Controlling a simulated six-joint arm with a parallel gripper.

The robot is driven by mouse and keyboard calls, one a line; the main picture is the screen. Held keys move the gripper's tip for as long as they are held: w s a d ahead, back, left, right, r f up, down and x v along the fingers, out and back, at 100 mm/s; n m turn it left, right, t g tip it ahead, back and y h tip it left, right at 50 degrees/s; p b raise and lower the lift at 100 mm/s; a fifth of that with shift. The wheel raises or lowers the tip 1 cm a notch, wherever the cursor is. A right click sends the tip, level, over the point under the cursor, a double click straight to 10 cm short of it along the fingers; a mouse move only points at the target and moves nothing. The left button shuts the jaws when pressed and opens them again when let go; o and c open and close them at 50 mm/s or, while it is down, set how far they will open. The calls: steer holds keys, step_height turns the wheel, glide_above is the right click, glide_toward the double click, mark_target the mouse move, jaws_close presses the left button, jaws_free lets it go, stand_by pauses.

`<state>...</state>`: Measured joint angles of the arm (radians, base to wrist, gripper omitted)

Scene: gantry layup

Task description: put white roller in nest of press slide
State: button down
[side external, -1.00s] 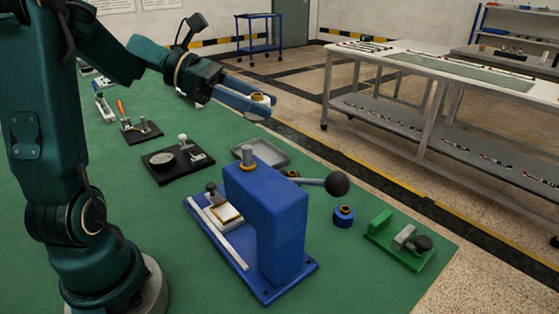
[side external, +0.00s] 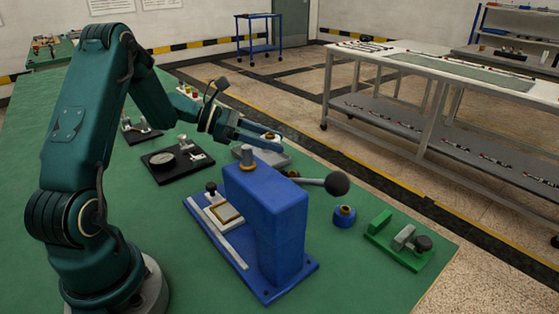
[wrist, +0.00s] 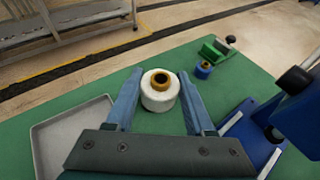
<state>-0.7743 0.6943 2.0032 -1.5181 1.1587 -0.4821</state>
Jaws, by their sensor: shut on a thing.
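The white roller (wrist: 160,95), with a brass-coloured hub on top, sits upright between the two blue fingers of my gripper (wrist: 160,98) in the wrist view. My gripper is shut on it and holds it above the bench. In the side view my gripper (side external: 270,141) is behind the blue press (side external: 265,215), near the grey tray.
The grey tray (side external: 277,157) lies just below my gripper. The press lever with its black ball (side external: 337,184) sticks out to the right. A blue roller (side external: 344,216) and a green clamp fixture (side external: 398,241) stand right of the press. A black gauge fixture (side external: 177,161) lies to the left.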

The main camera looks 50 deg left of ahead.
glide_above(317, 199)
step_height(317, 199, down, 7)
steer(key=shift+d, duration=0.1)
steer(key=shift+f, duration=1.75)
steer(key=shift+f, duration=0.3)
steer(key=shift+c, duration=1.3)
jaws_free()
steer(key=shift+r, duration=0.1)
steer(key=v, duration=1.1)
steer(key=shift+s+r, duration=0.15)
steer(key=shift+r, duration=0.1)
steer(key=shift+o, duration=0.4)
steer(key=shift+s+r, duration=0.1)
steer(key=shift+s, duration=0.2)
